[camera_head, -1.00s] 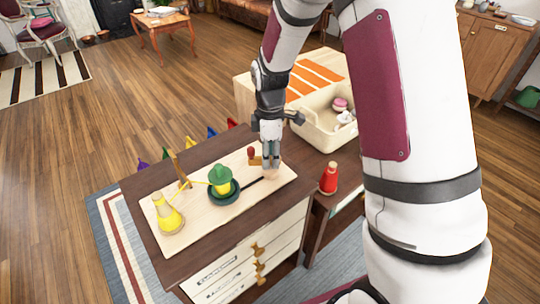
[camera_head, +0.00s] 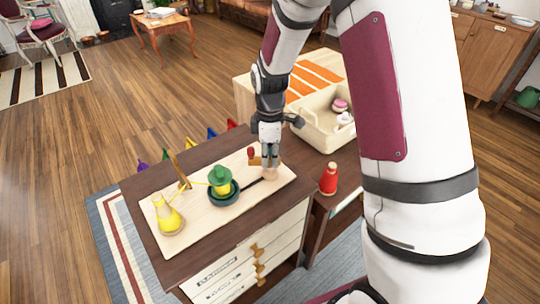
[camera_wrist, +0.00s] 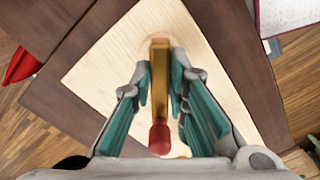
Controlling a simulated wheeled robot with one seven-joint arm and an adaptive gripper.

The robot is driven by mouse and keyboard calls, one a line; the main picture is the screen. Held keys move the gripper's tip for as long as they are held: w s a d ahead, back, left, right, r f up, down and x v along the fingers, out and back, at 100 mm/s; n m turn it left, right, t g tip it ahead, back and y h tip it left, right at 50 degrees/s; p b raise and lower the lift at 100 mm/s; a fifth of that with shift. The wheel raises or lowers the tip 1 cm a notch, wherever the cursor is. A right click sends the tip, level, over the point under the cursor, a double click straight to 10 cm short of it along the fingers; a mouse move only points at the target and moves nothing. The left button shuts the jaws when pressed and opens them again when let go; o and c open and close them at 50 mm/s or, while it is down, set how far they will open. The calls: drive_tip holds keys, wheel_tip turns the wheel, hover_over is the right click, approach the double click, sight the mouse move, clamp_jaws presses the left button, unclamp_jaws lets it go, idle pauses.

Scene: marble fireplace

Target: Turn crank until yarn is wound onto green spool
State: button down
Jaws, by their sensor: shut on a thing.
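The crank has a golden-brown bar (camera_wrist: 160,85) with a red knob (camera_wrist: 160,140). In the head view the red knob (camera_head: 251,153) shows just left of my gripper (camera_head: 270,162). My gripper's teal fingers (camera_wrist: 165,90) lie on both sides of the bar and are shut on it, partly hiding it. A pale round base (camera_head: 270,174) sits below the fingers, with a dark rod (camera_head: 251,187) running to the green spool (camera_head: 220,174). Yellow yarn shows around the spool and stretches to a yellow yarn cone (camera_head: 168,218) at the board's left end.
The pale board (camera_head: 200,226) lies on a dark-topped drawer cabinet (camera_head: 285,205). A red bobbin (camera_head: 328,180) stands to its right. A cream bin (camera_head: 312,132) with several items is behind on the right. A wooden upright (camera_head: 180,172) stands near the yarn. Coloured pennants hang along the far edge.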

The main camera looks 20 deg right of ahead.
drive_tip(key=m+p, duration=0.1)
drive_tip(key=m, duration=0.4)
drive_tip(key=shift+m, duration=0.3)
drive_tip(key=m+p, duration=0.1)
drive_tip(key=m, duration=0.5)
drive_tip(key=m+p, duration=0.1)
drive_tip(key=m, duration=0.5)
drive_tip(key=shift+m, duration=0.4)
drive_tip(key=m+p, duration=0.1)
drive_tip(key=m, duration=0.4)
drive_tip(key=shift+p, duration=0.4)
drive_tip(key=shift+m, duration=0.4)
drive_tip(key=c, duration=1.6)
unclamp_jaws()
drive_tip(key=shift+o, duration=0.2)
